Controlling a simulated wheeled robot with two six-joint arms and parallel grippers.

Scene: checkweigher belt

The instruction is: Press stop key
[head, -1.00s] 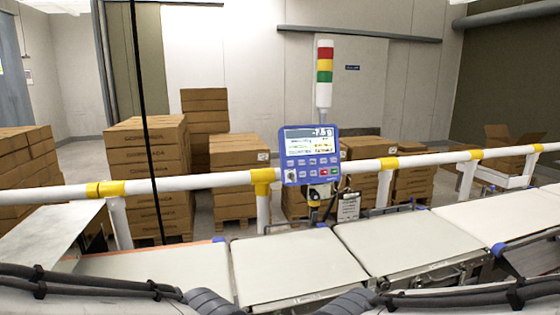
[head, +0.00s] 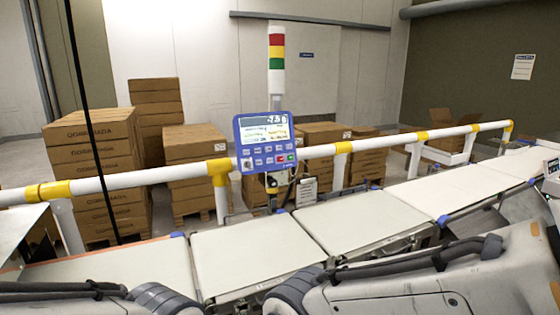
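The blue checkweigher panel (head: 265,141) is mounted at the white rail, a little left of centre in the head view. It has a lit display (head: 264,126) on top and rows of small keys below. At the lower right of the keypad are a small red key (head: 281,159) and a green key beside it. Their labels are too small to read. Parts of my arms show along the bottom edge, well apart from the panel. Neither gripper is in view.
A white rail with yellow joints (head: 110,183) runs across behind the belts. The pale belt sections (head: 245,257) lie in front of it. A red, yellow and green signal tower (head: 276,60) rises behind the panel. Stacked cartons (head: 95,150) stand beyond the rail.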

